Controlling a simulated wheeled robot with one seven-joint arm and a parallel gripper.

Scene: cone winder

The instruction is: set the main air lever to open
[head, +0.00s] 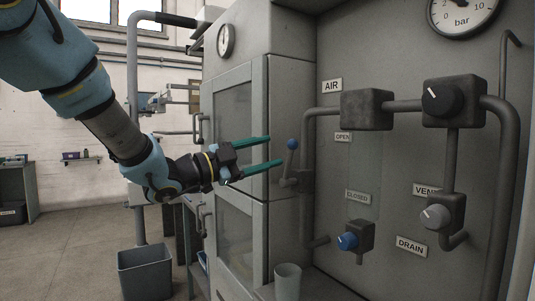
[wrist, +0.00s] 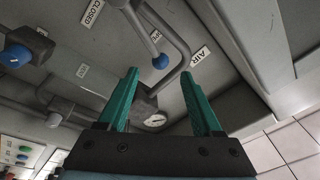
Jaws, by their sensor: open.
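The main air lever is a grey arm with a blue ball end (head: 292,144), standing up from its pivot on the pipe at the panel's left. The ball is about level with the OPEN label (head: 343,137) and well above the CLOSED label (head: 358,196). My gripper (head: 275,151), with green fingers, is open and empty just left of the ball, pointing at it. In the wrist view the blue ball (wrist: 160,61) shows between and beyond the fingertips (wrist: 160,72). I see no contact, though the exact gap is hard to judge.
Right of the lever are a black knob (head: 441,98), the grey VENT knob (head: 435,217) and the blue DRAIN knob (head: 347,241). A pressure gauge (head: 463,12) is above. A grey cup (head: 288,281) stands below the lever. A cabinet with glass doors (head: 234,115) is behind my gripper.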

